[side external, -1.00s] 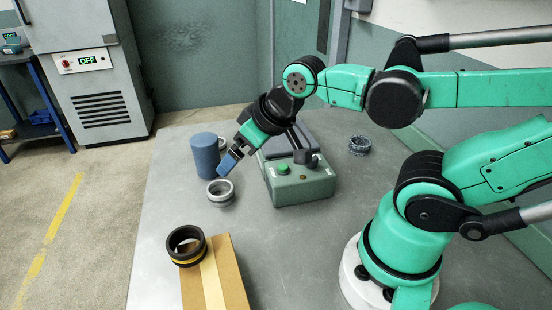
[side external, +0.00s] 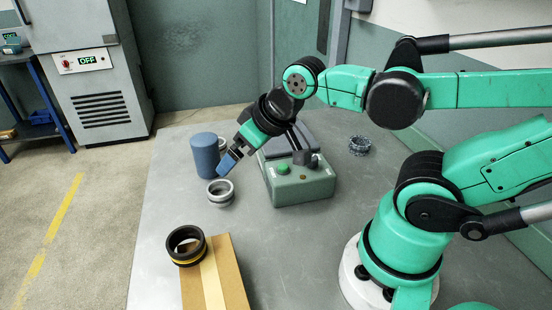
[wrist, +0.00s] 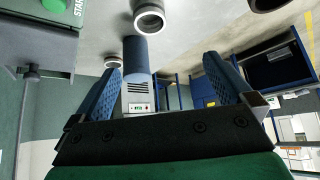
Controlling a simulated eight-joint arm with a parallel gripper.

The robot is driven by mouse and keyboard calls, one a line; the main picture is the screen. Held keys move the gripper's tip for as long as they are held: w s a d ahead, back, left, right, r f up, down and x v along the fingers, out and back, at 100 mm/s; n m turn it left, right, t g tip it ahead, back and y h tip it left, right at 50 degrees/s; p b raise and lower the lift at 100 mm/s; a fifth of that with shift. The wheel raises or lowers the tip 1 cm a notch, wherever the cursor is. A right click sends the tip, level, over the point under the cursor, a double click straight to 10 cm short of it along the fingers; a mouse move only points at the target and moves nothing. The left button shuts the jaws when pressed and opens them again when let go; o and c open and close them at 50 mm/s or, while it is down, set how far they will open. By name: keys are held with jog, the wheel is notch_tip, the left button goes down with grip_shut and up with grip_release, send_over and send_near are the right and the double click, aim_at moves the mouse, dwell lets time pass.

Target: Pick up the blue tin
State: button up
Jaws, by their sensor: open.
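The blue tin (side external: 204,157) is a plain upright cylinder on the grey table, left of my gripper (side external: 228,165) in the side view. In the wrist view the tin (wrist: 136,58) shows upside down beyond my gripper (wrist: 170,75), left of the middle between the two blue fingers. My gripper is open, with nothing between its fingers. It points down and left, close to the tin, and I cannot tell the exact gap.
A silver ring (side external: 220,191) lies in front of the tin, and another ring is partly hidden behind it. A black ring (side external: 186,246) sits on a cardboard box (side external: 228,278) in front. A dark ring (side external: 360,145) lies back right.

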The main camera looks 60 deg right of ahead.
aim_at(201, 145)
jog(key=w+d+f+m+h, duration=0.1)
jog(key=w+m+h, duration=0.2)
jog(key=w, duration=0.1)
jog(key=w+f+m+h, duration=0.2)
jog(key=w+m+h, duration=0.1)
jog(key=w+m, duration=0.1)
jog(key=w+d+f+m+h, duration=0.1)
jog(key=w+m+h, duration=0.2)
jog(key=w+h, duration=0.1)
jog(key=shift+w+d+f+g, duration=0.15)
jog(key=shift+w+d+g, duration=0.05)
jog(key=shift+w, duration=0.2)
jog(key=shift+w+d+f+g, duration=0.15)
jog(key=shift+w+g, duration=0.05)
jog(key=shift+w, duration=0.15)
jog(key=shift+w+a+f+m+h, duration=0.1)
jog(key=shift+w+f+m+h, duration=0.25)
jog(key=shift+f+m+h, duration=0.5)
jog(key=shift+m, duration=0.35)
jog(key=shift+x, duration=2.7)
jog(key=shift+r, duration=0.25)
jog(key=c, duration=1.3)
